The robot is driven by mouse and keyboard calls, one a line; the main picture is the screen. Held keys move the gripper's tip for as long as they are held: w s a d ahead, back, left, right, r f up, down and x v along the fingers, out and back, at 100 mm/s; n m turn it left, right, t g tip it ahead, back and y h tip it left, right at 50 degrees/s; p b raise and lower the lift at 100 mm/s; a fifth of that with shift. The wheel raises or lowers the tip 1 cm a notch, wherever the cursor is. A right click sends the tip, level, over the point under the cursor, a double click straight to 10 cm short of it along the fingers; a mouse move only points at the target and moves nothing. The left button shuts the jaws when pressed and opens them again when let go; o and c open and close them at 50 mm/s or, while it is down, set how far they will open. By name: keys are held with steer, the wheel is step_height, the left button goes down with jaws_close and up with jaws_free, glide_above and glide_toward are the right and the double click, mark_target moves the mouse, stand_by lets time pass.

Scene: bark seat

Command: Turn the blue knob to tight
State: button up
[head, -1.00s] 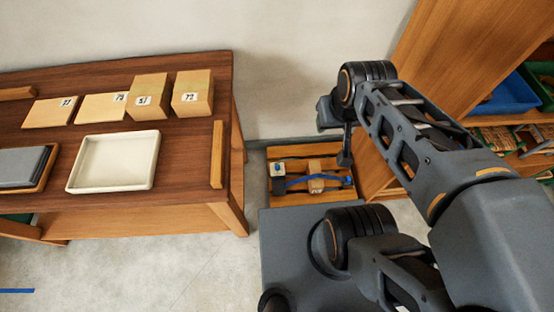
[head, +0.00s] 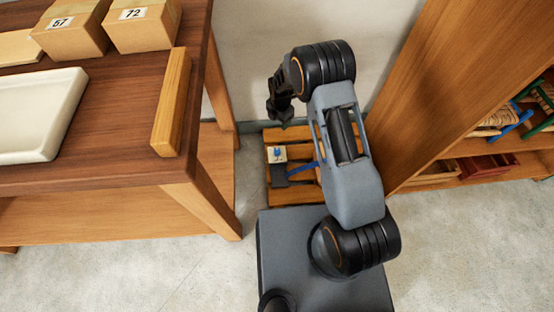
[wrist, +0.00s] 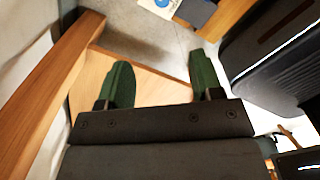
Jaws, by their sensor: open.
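The blue knob (head: 277,153) is a small blue shape on a white plate on a low slatted wooden stand, between the table and the shelf. Its pointer and markings are too small to read. In the wrist view the blue knob (wrist: 162,3) shows at the top edge, partly cut off. My gripper (head: 279,116) is above the stand, apart from the knob, in the head view. In the wrist view my gripper (wrist: 160,72) has its two green fingers spread, with nothing between them.
The slatted stand (head: 275,135) also carries a blue strap (head: 302,168) and a dark block (head: 292,181). A wooden table (head: 120,110) with a white tray (head: 45,115) and numbered boxes is close on the left. A wooden shelf (head: 425,85) stands on the right.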

mark_target(277, 150)
steer(key=f+n+b, duration=0.1)
steer(key=f+b, duration=0.1)
steer(key=f, duration=0.5)
steer(key=f+n+b, duration=0.1)
steer(key=f+b, duration=0.2)
steer(key=f, duration=0.5)
steer(key=a+f+n+b, duration=0.1)
steer(key=f+b, duration=0.1)
steer(key=f, duration=0.6)
steer(key=shift+f+b, duration=0.25)
steer(key=shift+b, duration=0.1)
steer(key=shift+s, duration=0.1)
steer(key=c, duration=0.9)
